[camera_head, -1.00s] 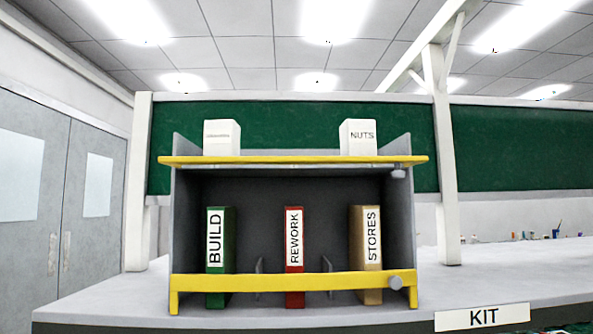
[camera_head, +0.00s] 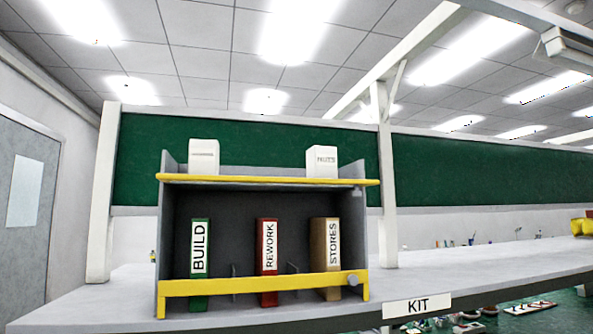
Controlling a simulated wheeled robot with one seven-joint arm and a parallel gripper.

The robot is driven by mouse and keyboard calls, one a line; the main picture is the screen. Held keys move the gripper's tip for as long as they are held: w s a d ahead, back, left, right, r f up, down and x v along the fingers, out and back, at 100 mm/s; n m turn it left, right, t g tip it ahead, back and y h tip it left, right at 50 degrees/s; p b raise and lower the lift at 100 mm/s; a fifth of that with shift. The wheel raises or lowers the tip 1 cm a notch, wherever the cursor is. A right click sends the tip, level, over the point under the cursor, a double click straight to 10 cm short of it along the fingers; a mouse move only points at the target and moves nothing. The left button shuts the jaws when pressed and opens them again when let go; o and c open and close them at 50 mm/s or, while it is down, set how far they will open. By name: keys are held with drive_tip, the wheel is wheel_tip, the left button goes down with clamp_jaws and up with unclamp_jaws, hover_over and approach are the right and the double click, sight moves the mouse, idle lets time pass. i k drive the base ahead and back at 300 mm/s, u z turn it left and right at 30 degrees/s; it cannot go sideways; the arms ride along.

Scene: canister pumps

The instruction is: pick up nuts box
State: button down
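The nuts box (camera_head: 322,162) is a small white box with the word NUTS on its front. It stands upright at the right end of the shelf unit's top, behind a yellow front rail (camera_head: 265,180). A similar white box (camera_head: 204,157) stands at the left end of the same top; its label is too small to read. My gripper is not in view.
The grey shelf unit (camera_head: 165,230) holds a green BUILD binder (camera_head: 200,262), a red REWORK binder (camera_head: 266,262) and a tan STORES binder (camera_head: 325,258) behind a lower yellow rail. It stands on a grey bench with a KIT sign (camera_head: 417,306). A white post (camera_head: 387,200) rises just right of it.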

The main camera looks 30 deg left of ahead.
sight(321, 161)
drive_tip(key=u, duration=1.95)
drive_tip(key=k, duration=0.7)
drive_tip(key=z, duration=0.65)
drive_tip(key=i, duration=0.95)
drive_tip(key=u, duration=0.7)
